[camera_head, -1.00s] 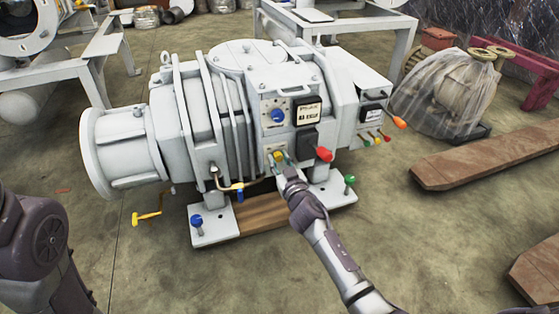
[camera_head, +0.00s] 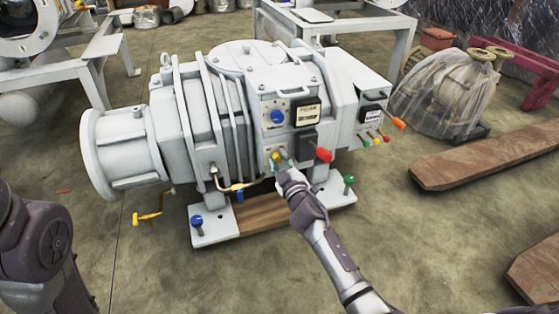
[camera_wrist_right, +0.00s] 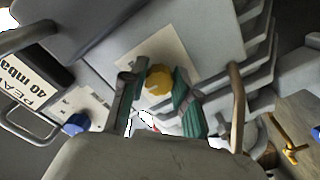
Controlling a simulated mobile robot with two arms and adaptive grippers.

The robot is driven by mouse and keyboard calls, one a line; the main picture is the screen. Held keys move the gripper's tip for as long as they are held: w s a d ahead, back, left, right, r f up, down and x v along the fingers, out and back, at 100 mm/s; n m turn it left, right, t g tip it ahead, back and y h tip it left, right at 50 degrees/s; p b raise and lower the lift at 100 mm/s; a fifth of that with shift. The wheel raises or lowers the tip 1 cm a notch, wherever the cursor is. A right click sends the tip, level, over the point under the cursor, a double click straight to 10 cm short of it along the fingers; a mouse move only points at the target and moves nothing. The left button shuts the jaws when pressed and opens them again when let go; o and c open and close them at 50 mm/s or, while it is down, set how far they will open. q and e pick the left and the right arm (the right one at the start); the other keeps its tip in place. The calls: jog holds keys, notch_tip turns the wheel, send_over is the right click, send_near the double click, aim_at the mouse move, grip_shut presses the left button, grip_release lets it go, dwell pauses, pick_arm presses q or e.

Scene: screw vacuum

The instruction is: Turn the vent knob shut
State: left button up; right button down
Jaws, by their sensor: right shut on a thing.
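The vent knob is a small yellow knob (camera_head: 276,157) on a light plate on the front of the grey vacuum pump (camera_head: 232,95). In the right wrist view the yellow knob (camera_wrist_right: 159,80) sits between the green-padded fingertips. My right gripper (camera_head: 282,159) is at the plate, shut on the knob, with one finger on each side of it; it also shows in the right wrist view (camera_wrist_right: 156,92). The fingers hide part of the knob, and its turn angle cannot be read. Of my left arm only links show at the left edge; its gripper is out of view.
A blue knob (camera_head: 278,116) is above the vent knob, and a red-ended handle (camera_head: 323,155) is to its right. A yellow-sleeved pipe (camera_head: 240,186) runs close on the left. Wooden planks (camera_head: 485,155) lie on the floor at right. The front floor is mostly clear.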

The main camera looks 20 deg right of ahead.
jog(key=n, duration=0.5)
jog(key=shift+n, duration=2.5)
jog(key=c, duration=0.9)
grip_release()
jog(key=shift+o, duration=0.2)
jog(key=s, duration=1.2)
jog(key=shift+d, duration=0.2)
